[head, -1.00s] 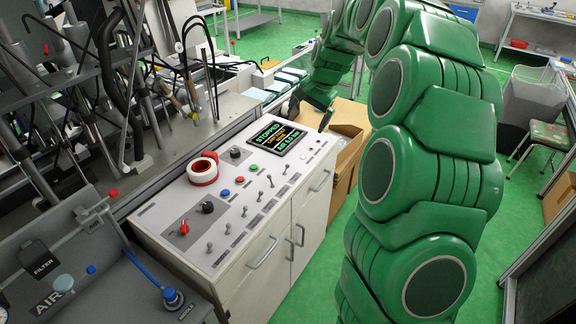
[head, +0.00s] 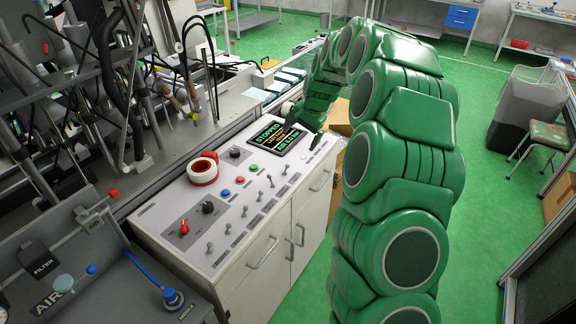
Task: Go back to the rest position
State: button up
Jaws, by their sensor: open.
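My green arm rises at the right and bends over to the left, down to the far end of the control panel (head: 240,200). My gripper (head: 318,141) shows only as a small dark part by the panel's far right corner, below the last green link. It is open, and I see nothing held in it. Its fingertips are small and partly hidden, so I cannot tell whether it touches the panel.
A cardboard box (head: 340,115) is partly hidden behind my arm. A grey bin (head: 524,108) and stool (head: 543,134) stand right. Green floor between is clear.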

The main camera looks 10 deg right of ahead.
jog(key=shift+w+f, duration=0.1)
jog(key=shift+f, duration=0.25)
dwell(0.5)
